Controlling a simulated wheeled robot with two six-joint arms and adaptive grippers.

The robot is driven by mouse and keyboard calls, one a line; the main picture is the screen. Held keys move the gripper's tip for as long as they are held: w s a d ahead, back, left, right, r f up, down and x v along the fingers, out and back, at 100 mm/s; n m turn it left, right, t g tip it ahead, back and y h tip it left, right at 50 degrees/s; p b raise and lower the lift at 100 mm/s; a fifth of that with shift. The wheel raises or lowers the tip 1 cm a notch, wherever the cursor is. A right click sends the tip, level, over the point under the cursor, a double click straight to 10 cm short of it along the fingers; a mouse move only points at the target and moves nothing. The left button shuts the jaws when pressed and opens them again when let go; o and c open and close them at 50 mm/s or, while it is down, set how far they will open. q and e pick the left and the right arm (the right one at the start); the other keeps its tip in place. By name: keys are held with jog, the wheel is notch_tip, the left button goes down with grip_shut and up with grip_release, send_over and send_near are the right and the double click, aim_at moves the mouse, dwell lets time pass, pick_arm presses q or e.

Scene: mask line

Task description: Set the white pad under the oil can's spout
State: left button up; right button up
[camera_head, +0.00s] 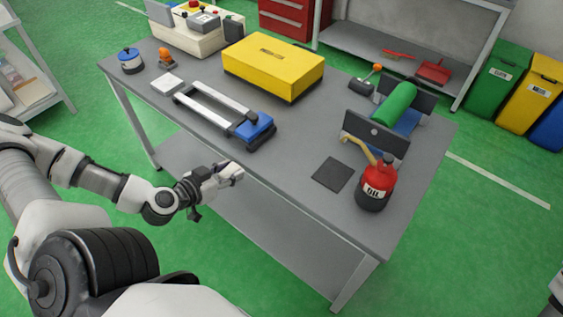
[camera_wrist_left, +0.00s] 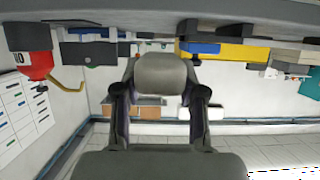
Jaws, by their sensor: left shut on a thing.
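The white pad (camera_wrist_left: 163,74) looks like a small, pale, rounded block between the fingertips of my left gripper, greyish in shade in the left wrist view. My left gripper (camera_head: 232,172) is shut on it, in front of the table's near edge. The red oil can (camera_head: 377,187) with a dark base stands upright at the table's front right; it also shows in the left wrist view (camera_wrist_left: 35,65). Its brass spout (camera_head: 359,147) points left and back, near a dark square mat (camera_head: 333,174) lying flat. My right gripper is out of view.
A silver and blue sealer (camera_head: 250,127) lies left of centre, with a yellow box (camera_head: 274,66) behind it. A flat white square (camera_head: 167,83) lies at the left. A stand with a green roll (camera_head: 397,104) is behind the can. The table's front middle is clear.

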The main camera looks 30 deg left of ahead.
aim_at(281, 163)
pick_arm(q)
jog(key=w+d+b, duration=0.1)
jog(key=w+b, duration=0.2)
jog(key=b, duration=0.1)
jog(key=w+d+f+b, duration=0.1)
jog(key=w+d+b, duration=0.1)
jog(key=w+b, duration=0.1)
jog(key=w+d+b, duration=0.1)
jog(key=w+b, duration=0.3)
jog(key=b, duration=0.1)
jog(key=shift+d+f, duration=0.2)
jog(key=shift+f, duration=0.1)
jog(key=w, duration=0.1)
jog(key=w+d, duration=0.1)
jog(key=w, duration=0.1)
jog(key=shift+w+d, duration=0.15)
jog(key=shift+d, duration=0.05)
jog(key=shift+w+d+b, duration=0.1)
jog(key=shift+w+b, duration=0.2)
jog(key=shift+w, duration=0.1)
jog(key=shift+w+d+f, duration=0.1)
jog(key=shift+d+f, duration=0.05)
jog(key=shift+f, duration=0.4)
jog(key=shift+w+d+f, duration=0.1)
jog(key=shift+f, duration=0.45)
jog(key=shift+w+a+f, duration=0.1)
jog(key=shift+w+f, duration=0.1)
jog(key=shift+f, duration=0.3)
jog(key=shift+s, duration=0.1)
